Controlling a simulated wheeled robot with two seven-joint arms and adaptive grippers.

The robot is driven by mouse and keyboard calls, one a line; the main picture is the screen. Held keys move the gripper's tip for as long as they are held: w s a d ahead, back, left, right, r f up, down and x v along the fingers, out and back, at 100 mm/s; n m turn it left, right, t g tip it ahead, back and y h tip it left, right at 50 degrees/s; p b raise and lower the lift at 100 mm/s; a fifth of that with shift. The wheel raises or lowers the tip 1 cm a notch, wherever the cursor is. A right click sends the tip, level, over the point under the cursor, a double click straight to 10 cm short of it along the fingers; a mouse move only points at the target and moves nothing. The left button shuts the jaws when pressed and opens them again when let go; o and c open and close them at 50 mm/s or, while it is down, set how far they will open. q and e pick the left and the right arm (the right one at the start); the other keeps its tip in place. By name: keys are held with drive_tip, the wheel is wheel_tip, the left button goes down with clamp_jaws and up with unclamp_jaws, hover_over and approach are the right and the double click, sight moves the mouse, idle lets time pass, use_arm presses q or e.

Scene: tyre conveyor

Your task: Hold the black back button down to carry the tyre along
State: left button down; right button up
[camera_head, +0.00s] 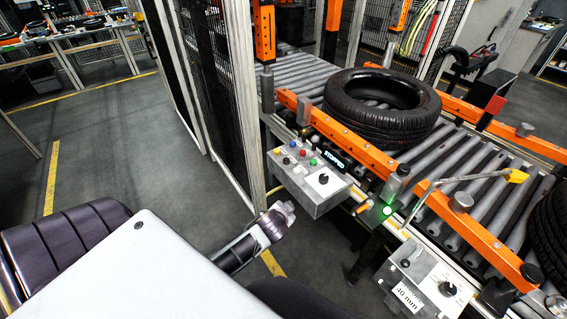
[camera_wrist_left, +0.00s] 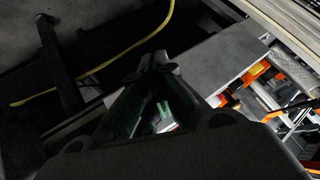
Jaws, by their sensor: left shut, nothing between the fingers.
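The tyre (camera_head: 372,118) lies flat on the roller conveyor behind an orange guide rail. The grey control box (camera_head: 312,197) is on the conveyor's near side, with small coloured buttons (camera_head: 303,153), a black knob (camera_head: 323,179) and a display (camera_head: 335,159) reading STOPPED. The black back button is too small to pick out surely. My left gripper (camera_head: 284,209) is shut and empty, just left of and below the box, apart from it. Its fingers (camera_wrist_left: 157,65) show in the left wrist view, near a grey panel. My right gripper is not in view.
A lower box (camera_head: 425,285) marked 40 mm, a lit green light (camera_head: 387,210) and a yellow-tipped arm (camera_head: 516,176) are right of the control box. A mesh fence (camera_head: 210,80) rises behind my left gripper.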

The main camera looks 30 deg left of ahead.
use_arm(q)
drive_tip(key=w+r+m+t+h, duration=0.1)
drive_tip(key=w+r+m+t, duration=0.4)
drive_tip(key=r, duration=0.5)
drive_tip(key=w+r+m+t+h, duration=0.25)
drive_tip(key=w+r+t, duration=0.25)
drive_tip(key=w+r, duration=0.45)
drive_tip(key=d+r+m+g+h, duration=0.2)
drive_tip(key=d+r+m+h, duration=0.5)
drive_tip(key=m, duration=0.5)
drive_tip(key=w+a+f+m+g+y, duration=0.1)
drive_tip(key=a+f+m+g+y, duration=0.2)
drive_tip(key=a, duration=0.6)
drive_tip(key=w+a+f+m+g+y, duration=0.1)
drive_tip(key=a+f+m+g+y, duration=0.2)
drive_tip(key=a, duration=0.7)
drive_tip(key=shift+w+f+m+g, duration=0.25)
drive_tip(key=shift+f+m+g, duration=0.1)
drive_tip(key=shift+f+g, duration=0.5)
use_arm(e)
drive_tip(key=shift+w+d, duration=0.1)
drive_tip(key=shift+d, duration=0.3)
